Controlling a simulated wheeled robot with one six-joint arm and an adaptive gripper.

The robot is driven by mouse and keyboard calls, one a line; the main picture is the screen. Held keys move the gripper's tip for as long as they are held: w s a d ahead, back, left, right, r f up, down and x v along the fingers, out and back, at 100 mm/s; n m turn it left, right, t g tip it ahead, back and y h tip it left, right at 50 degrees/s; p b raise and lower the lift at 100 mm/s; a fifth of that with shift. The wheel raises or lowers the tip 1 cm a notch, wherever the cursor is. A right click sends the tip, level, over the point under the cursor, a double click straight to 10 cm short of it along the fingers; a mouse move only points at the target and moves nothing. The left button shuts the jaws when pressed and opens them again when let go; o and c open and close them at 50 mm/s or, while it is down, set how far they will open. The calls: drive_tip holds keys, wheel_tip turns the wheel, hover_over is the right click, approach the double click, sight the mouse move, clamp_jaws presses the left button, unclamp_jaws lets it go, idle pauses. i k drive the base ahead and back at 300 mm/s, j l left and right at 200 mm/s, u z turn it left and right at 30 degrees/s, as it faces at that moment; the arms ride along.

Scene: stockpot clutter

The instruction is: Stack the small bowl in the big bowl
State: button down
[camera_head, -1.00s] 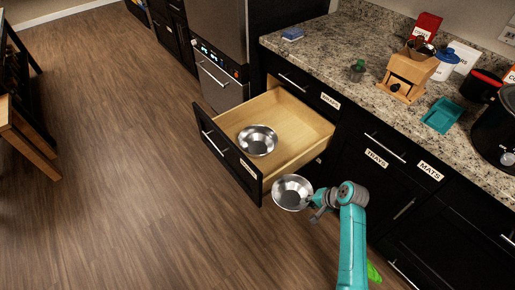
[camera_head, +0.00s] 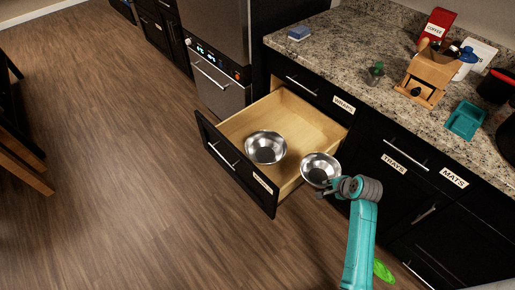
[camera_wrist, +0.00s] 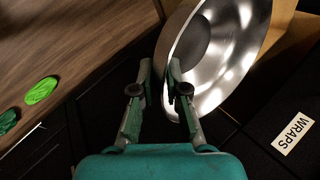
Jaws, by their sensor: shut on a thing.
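The big bowl (camera_head: 266,147), shiny metal, sits upright in the open wooden drawer (camera_head: 305,126), near its front. The small bowl (camera_head: 320,169), also shiny metal, is held by my gripper (camera_head: 328,188) at the drawer's right side wall, to the right of the big bowl and apart from it. In the wrist view the small bowl (camera_wrist: 232,50) fills the upper right, and my gripper (camera_wrist: 160,72) is shut on its near rim. The big bowl is not visible in the wrist view.
The black drawer front (camera_head: 235,160) and pale side walls stand around the big bowl. The granite counter (camera_head: 345,65) holds a wooden grinder (camera_head: 428,78), a teal tray (camera_head: 465,120) and other items. A green object (camera_head: 383,271) lies low at the right. Open floor lies left.

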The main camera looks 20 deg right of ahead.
sight(266, 157)
drive_tip(key=i+j, duration=0.25)
drive_tip(key=i, duration=0.25)
drive_tip(key=i+j, duration=0.25)
drive_tip(key=i, duration=0.2)
